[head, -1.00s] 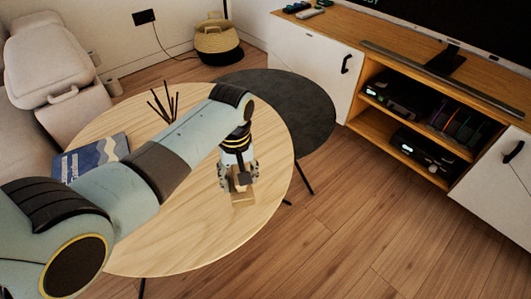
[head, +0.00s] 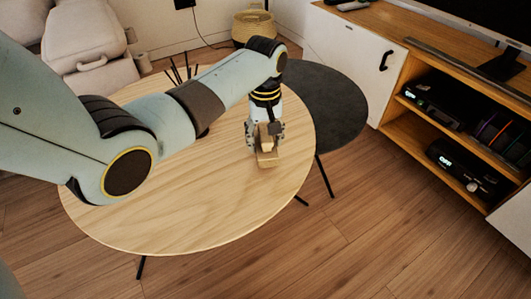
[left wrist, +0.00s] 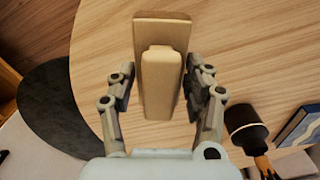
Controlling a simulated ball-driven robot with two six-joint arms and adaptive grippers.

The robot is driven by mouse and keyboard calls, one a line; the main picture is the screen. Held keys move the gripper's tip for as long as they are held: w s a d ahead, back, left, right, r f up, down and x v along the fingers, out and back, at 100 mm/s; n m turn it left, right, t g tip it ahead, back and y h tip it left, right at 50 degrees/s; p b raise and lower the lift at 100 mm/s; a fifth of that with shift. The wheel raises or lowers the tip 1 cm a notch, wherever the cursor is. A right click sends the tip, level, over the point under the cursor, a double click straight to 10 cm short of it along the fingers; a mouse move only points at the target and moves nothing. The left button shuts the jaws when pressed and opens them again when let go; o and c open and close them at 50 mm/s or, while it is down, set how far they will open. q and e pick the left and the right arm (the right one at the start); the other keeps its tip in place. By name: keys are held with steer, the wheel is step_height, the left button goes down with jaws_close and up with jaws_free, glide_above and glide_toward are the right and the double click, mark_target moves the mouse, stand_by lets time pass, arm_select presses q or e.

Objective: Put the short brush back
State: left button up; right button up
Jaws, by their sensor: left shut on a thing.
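My left gripper (head: 265,136) is over the right part of the round light-wood table (head: 200,205), pointing down. It is shut on a pale wooden piece (head: 267,159), which I take to be the short brush; no bristles show. In the left wrist view, the gripper fingers (left wrist: 162,88) flank this piece. There it shows a narrow raised block (left wrist: 160,80) in front of a wider flat wooden part (left wrist: 162,28). I cannot tell whether these are one thing or two, or whether the piece touches the table. My right gripper is out of view.
Black sticks (head: 180,70) stand at the table's back, partly behind my arm. A blue book (left wrist: 298,128) lies at the wrist view's right, near a dark bottle-like object (left wrist: 245,125). A dark round table (head: 335,105) adjoins on the right. The front tabletop is clear.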

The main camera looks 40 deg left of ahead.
mark_target(264, 133)
arm_select(q)
step_height(264, 133, down, 4)
steer(key=shift+s+r+b, duration=0.1)
steer(key=shift+s+b, duration=0.05)
steer(key=shift+b, duration=0.85)
steer(key=o, duration=1.2)
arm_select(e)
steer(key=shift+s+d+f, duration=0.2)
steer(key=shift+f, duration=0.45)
arm_select(q)
steer(key=shift+r, duration=0.2)
step_height(264, 133, up, 12)
steer(key=p, duration=0.6)
steer(key=shift+f, duration=0.15)
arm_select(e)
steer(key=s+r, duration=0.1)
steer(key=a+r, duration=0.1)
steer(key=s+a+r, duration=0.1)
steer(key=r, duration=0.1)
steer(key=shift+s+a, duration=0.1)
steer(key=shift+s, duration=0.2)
